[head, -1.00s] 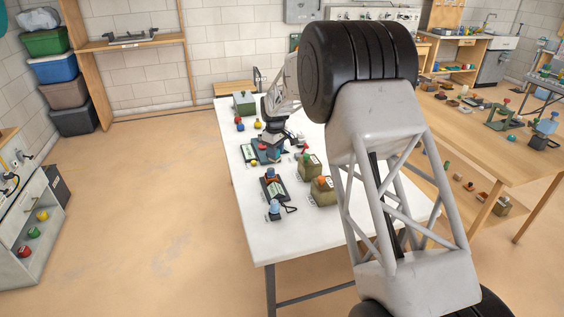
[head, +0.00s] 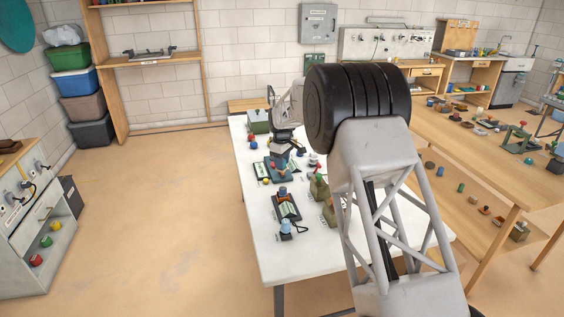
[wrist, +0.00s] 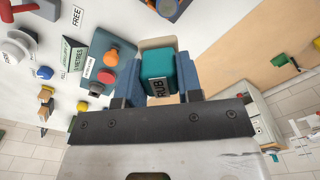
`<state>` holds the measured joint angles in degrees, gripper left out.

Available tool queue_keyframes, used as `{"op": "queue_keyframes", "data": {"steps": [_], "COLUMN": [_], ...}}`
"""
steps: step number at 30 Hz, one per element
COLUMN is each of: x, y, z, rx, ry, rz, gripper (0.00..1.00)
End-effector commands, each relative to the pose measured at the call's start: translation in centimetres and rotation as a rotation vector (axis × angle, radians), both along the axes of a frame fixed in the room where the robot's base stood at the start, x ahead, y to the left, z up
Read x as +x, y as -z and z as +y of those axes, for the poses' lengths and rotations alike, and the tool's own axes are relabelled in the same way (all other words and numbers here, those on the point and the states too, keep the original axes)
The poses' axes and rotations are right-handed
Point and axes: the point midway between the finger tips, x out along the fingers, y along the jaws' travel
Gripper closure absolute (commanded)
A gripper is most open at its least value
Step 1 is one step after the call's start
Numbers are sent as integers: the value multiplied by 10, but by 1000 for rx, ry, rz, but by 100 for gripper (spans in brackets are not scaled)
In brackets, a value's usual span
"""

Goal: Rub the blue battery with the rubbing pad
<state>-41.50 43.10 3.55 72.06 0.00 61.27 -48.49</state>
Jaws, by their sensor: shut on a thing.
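My gripper (wrist: 157,72) is shut on a teal block marked "RUB", the rubbing pad (wrist: 158,66), held between its two blue fingers in the wrist view. I cannot tell for sure which thing is the blue battery. A light-blue piece on a dark base (head: 286,228) stands near the table's front. Another blue piece with orange (head: 283,192) is just behind it, by a dark tray (head: 287,209).
Olive containers (head: 320,188) stand right of the tray. A green box (head: 258,121) is at the table's far end. The wrist view shows an orange knob (wrist: 111,57), a red knob (wrist: 107,77) and a blue knob (wrist: 44,72). The table's left front is bare.

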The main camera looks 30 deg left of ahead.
Motion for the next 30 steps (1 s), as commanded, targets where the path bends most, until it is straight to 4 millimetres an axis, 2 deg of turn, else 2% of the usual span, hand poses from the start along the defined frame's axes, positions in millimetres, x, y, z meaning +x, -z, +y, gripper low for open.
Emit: {"op": "queue_keyframes", "data": {"steps": [23, 25, 27, 30], "x": [0, 0, -4, -10], "y": [66, 76, 71, 76], "z": [0, 0, -4, -11], "rx": [0, -1, 1, 0], "ry": [0, 0, 0, 0], "rz": [0, 2, -1, 0], "gripper": [86, 86, 88, 89]}}
